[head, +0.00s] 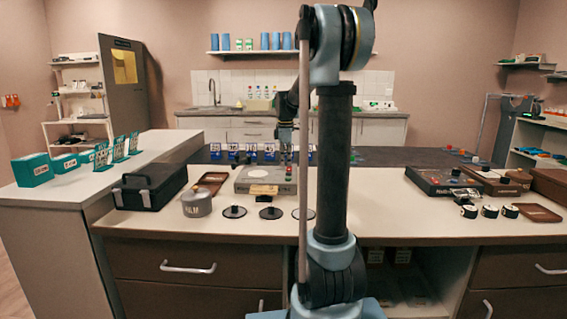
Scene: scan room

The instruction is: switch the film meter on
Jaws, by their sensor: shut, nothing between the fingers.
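A low grey box-shaped device (252,175), which looks like the film meter, sits on the front counter left of my arm. A red button or lamp shows at its right end, and a small wooden-coloured block (263,190) is at its front. I cannot read its label or tell whether it is on. My gripper (287,158) points down, shut and empty, above or just behind the right end of the grey device. Whether it touches the device cannot be told. My arm hides part of the counter to the right.
A black case (150,186), a round grey tin (196,204) and black discs (270,213) lie on the left. A dark device with a red knob (443,182) and small rolls (489,211) stand on the right. Blue-marked boxes (233,152) line the back.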

